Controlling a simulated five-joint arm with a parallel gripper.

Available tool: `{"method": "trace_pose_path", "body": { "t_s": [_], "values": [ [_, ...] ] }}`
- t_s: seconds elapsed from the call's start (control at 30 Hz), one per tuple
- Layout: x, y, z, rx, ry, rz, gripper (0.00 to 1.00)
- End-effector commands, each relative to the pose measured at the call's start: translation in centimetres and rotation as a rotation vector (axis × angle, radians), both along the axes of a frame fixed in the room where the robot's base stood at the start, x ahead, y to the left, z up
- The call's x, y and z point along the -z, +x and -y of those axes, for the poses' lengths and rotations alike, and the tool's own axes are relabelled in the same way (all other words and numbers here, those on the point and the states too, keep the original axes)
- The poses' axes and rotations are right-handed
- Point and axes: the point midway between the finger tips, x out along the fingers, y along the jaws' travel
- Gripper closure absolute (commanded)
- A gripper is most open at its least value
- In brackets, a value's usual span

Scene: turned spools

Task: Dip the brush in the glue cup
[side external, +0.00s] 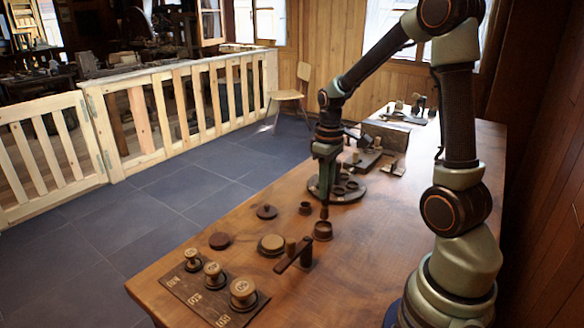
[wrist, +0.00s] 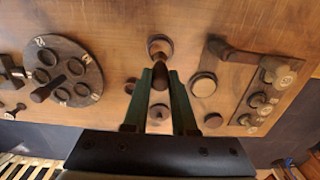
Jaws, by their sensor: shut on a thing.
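My gripper (side external: 325,172) points down over the table, and its two green fingers show in the wrist view (wrist: 164,92). It is shut on the brush (side external: 325,207), a dark thin piece hanging upright below the fingers; it also shows in the wrist view (wrist: 160,76). The glue cup, a small brown round pot (side external: 323,232), stands on the table straight below the brush; its rim shows in the wrist view (wrist: 166,40). The brush's lower end is at about the cup's mouth. I cannot tell whether it is inside or just above.
A round holed rack (side external: 345,192) stands behind the cup. A small brown cup (side external: 305,208), a knobbed lid (side external: 267,211), a reddish disc (side external: 219,241) and a pale-topped round piece (side external: 271,244) lie nearby. A dark bar (side external: 292,257) stands near the cup. A board (side external: 199,294) carries spools.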

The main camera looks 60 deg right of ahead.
Motion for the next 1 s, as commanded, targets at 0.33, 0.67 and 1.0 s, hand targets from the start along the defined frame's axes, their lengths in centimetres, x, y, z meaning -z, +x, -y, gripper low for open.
{"method": "trace_pose_path", "body": {
  "t_s": [0.33,0.67,1.0],
  "values": [
    [-2.6,0.1,0.0,0.0,-0.001,0.003,1.0],
    [-3.7,0.0,0.0,0.0,0.0,0.001,1.0],
    [-3.6,0.0,0.0,0.0,0.0,0.0,1.0]
  ]
}}
